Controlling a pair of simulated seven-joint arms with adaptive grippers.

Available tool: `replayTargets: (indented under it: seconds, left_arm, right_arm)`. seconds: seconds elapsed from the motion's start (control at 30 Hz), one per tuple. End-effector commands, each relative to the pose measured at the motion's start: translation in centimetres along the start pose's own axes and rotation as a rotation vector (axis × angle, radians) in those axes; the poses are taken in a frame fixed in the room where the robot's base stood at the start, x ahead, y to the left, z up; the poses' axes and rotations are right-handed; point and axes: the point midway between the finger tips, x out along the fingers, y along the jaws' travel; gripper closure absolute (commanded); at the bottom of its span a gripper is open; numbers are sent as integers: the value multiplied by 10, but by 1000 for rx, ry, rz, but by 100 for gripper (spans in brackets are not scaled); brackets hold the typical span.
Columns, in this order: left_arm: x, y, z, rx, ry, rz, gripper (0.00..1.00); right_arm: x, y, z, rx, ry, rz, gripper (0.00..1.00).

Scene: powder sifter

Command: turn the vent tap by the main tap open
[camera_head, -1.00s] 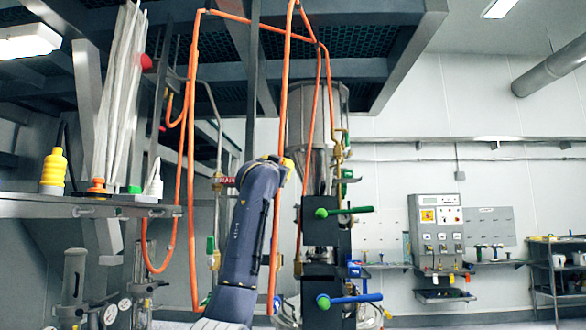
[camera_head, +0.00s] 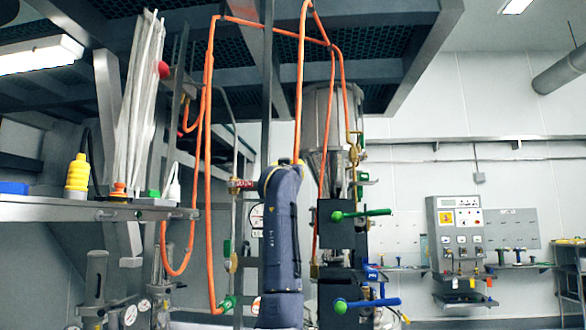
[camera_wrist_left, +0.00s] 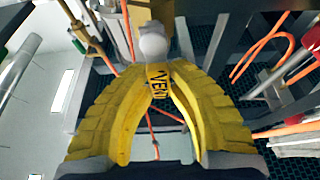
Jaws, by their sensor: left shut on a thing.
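In the left wrist view my left gripper (camera_wrist_left: 160,85) has its yellow fingers closed at the tips on the yellow vent tap handle (camera_wrist_left: 158,72), which carries black letters reading "VEN". A pale round knob (camera_wrist_left: 153,45) sits just beyond it. In the head view my dark left arm rises in the middle and hides most of the gripper and the vent tap; only small yellow bits show at its top. A red tag with pale letters (camera_head: 242,184), possibly the main tap's, is just left of the arm top. My right gripper is not in view.
Orange hoses (camera_head: 208,150) hang close to the arm on the left and behind it. A steel hopper (camera_head: 318,120) and dark valve block with a green handle (camera_head: 362,213) and a blue handle (camera_head: 368,302) stand to the right. A shelf (camera_head: 60,210) is at left.

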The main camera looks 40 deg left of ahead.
Motion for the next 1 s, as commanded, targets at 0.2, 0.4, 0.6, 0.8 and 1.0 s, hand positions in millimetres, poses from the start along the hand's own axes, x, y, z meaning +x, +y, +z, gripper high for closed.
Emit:
replayTargets:
  seconds: [0.2, 0.4, 0.6, 0.8, 1.0]
  left_arm:
    - [0, 0, -1, -2, 2, 0, 100]
    - [0, 0, -1, -1, 1, 0, 61]
    - [0, 0, 0, 0, 1, 0, 58]
    - [-4, 0, -1, 0, 3, 1, 58]
    - [-24, 1, 0, 1, 3, 0, 58]
  right_arm:
    - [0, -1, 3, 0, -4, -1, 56]
    - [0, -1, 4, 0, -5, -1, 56]
    - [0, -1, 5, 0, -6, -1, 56]
    - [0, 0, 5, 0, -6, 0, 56]
    - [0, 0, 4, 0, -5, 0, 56]
